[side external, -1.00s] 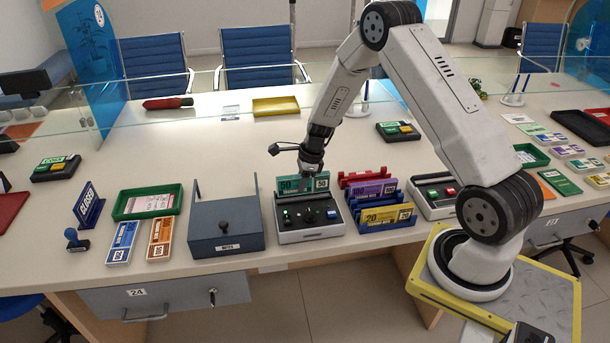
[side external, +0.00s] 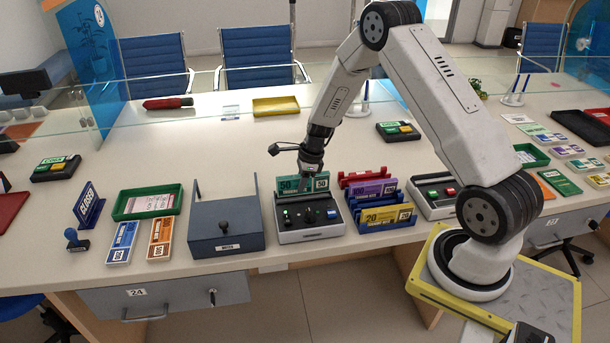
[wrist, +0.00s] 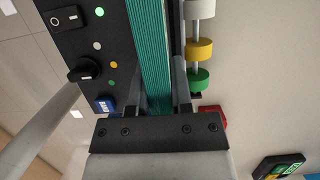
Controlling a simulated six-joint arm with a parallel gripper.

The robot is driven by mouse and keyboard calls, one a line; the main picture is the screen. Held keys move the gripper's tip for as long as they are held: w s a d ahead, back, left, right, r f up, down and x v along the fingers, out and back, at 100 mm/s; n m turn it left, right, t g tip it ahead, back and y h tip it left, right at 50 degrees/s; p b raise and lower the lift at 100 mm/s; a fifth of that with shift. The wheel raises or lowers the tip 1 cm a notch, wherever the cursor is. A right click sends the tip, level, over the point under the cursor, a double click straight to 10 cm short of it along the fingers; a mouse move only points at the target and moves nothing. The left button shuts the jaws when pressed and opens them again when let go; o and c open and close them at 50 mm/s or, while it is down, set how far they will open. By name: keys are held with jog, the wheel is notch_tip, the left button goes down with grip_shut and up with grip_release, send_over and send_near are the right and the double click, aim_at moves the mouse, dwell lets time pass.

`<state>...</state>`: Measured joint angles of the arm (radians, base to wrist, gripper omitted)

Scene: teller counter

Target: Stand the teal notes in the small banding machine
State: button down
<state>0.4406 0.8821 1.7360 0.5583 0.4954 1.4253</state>
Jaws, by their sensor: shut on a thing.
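The teal notes (side external: 290,184) stand upright on edge at the back of the small banding machine (side external: 309,237). In the wrist view the teal notes (wrist: 147,40) run alongside the machine's dark control panel (wrist: 92,45). My gripper (side external: 312,174) points down from above and is shut on the teal notes. In the wrist view my gripper (wrist: 158,82) has one finger on each side of them. The lower edge of the notes is hidden behind the machine's front, so I cannot tell whether it touches the bottom of the slot.
A grey-blue box (side external: 222,244) with a knobbed lid is on the left. Another machine (side external: 430,207) is farther right. A glass screen crosses the counter behind.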

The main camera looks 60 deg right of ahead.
jog(key=shift+f, duration=1.1)
jog(key=shift+c, duration=2.2)
grip_release()
jog(key=shift+r, duration=0.15)
jog(key=shift+r, duration=3.4)
